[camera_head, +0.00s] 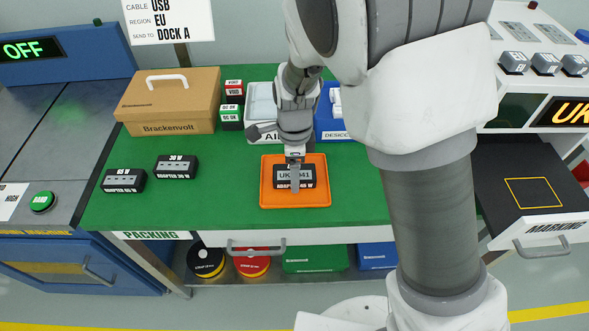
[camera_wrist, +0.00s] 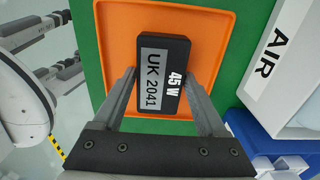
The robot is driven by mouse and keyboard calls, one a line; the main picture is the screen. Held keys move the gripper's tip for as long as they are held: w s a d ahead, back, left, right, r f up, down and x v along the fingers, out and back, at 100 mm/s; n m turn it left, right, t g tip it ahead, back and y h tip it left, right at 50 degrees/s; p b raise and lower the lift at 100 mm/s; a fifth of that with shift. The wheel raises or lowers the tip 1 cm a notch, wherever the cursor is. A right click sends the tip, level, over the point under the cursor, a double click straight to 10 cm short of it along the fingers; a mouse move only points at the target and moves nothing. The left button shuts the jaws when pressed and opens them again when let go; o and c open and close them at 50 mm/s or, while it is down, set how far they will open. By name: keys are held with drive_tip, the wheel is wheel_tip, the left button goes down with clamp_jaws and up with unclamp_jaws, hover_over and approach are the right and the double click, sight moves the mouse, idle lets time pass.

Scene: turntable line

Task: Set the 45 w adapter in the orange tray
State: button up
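The 45 W adapter (camera_head: 283,183) is a black block with a grey "UK 2041" label. It lies inside the orange tray (camera_head: 264,190) on the green table. In the wrist view the adapter (camera_wrist: 178,58) sits between my two fingers, slightly turned relative to them, over the orange tray floor (camera_wrist: 115,35). My gripper (camera_head: 295,180) points down over the tray, one finger in front of the adapter, hiding part of its label. In the wrist view my gripper (camera_wrist: 160,80) looks open, with narrow gaps beside the adapter; contact at the fingertips is hard to judge.
The 65 W adapter (camera_head: 124,180) and 30 W adapter (camera_head: 176,166) stand on the left of the green table. A Brackenvolt cardboard box (camera_head: 168,100), small red and green boxes (camera_head: 232,117), an AIR bin (camera_head: 262,100) and a blue bin (camera_head: 325,125) line the back.

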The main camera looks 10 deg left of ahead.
drive_tip(key=shift+o, duration=1.3)
drive_tip(key=shift+r, duration=0.1)
wheel_tip(320, 180, up, 12)
drive_tip(key=p, duration=0.3)
drive_tip(key=shift+r, duration=0.15)
drive_tip(key=s+d+r+n+t+y, duration=0.25)
drive_tip(key=d+r+n, duration=0.35)
drive_tip(key=d+r, duration=0.5)
drive_tip(key=s+d+r+n+t+h, duration=0.2)
drive_tip(key=s+d+r+n+t, duration=0.1)
drive_tip(key=s+d+n, duration=0.6)
drive_tip(key=shift+s+d+r, duration=0.3)
drive_tip(key=shift+s+d, duration=0.85)
drive_tip(key=shift+d, duration=0.6)
